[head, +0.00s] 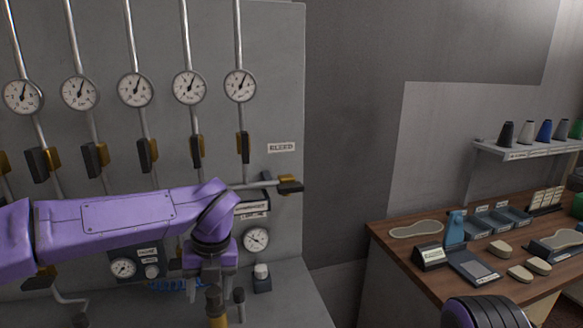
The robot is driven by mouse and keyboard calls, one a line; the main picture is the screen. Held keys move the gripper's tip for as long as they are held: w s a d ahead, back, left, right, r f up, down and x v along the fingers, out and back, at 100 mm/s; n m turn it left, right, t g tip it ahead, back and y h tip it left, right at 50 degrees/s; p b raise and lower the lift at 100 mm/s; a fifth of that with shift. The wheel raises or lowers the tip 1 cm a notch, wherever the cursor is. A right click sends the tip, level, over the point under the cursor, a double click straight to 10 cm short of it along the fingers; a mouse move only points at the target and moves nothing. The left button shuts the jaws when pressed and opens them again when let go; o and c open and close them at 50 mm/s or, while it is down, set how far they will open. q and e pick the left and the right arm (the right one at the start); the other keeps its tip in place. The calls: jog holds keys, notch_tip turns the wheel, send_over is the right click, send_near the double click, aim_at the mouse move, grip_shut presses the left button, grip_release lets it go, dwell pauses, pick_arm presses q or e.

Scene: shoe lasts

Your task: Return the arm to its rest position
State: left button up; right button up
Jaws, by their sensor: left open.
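My left arm (120,217) is purple and comes in from the left, stretched out in front of the grey gauge panel (275,75). Its wrist bends down, and my left gripper (211,275) hangs below it, small and dark, open. I see nothing held in it. A brass-coloured post (215,308) shows just below the gripper; I cannot tell whether they touch. A purple and black part of my right arm (485,313) shows at the bottom right edge; its gripper is out of view.
Several round gauges and pipes with dark valve handles line the panel. A lever under the "BLEED" label (281,147) juts out right of my wrist. A lower gauge (256,240) sits close by. A wooden bench (395,250) with tools stands right, below a spool shelf (530,150).

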pick_arm(q)
jog(key=s+a+f+m+t+y, duration=0.25)
jog(key=f+m, duration=0.25)
jog(key=f, duration=0.4)
jog(key=s+a+f+m+t+y, duration=0.1)
jog(key=s+a+f+m+y, duration=0.2)
jog(key=f+m, duration=0.45)
jog(key=s+a+f+m+t+y, duration=0.15)
jog(key=a+f+m, duration=0.3)
jog(key=f, duration=0.65)
jog(key=s+a+f+m+g+h, duration=0.1)
jog(key=s+f+m+h, duration=0.15)
jog(key=s+m, duration=0.4)
jog(key=s+a+f+m+h, duration=0.15)
jog(key=s+f+m, duration=0.25)
jog(key=s, duration=0.5)
jog(key=s+a+f+m+g+h, duration=0.1)
jog(key=s+f+m+h, duration=0.15)
jog(key=s+m, duration=0.35)
notch_tip(320, 180, down, 11)
jog(key=s+b, duration=0.1)
jog(key=b, duration=0.9)
jog(key=shift+s+a+r+n+y, duration=0.15)
jog(key=shift+s+r+n+y, duration=0.05)
jog(key=shift+s+n+y, duration=0.2)
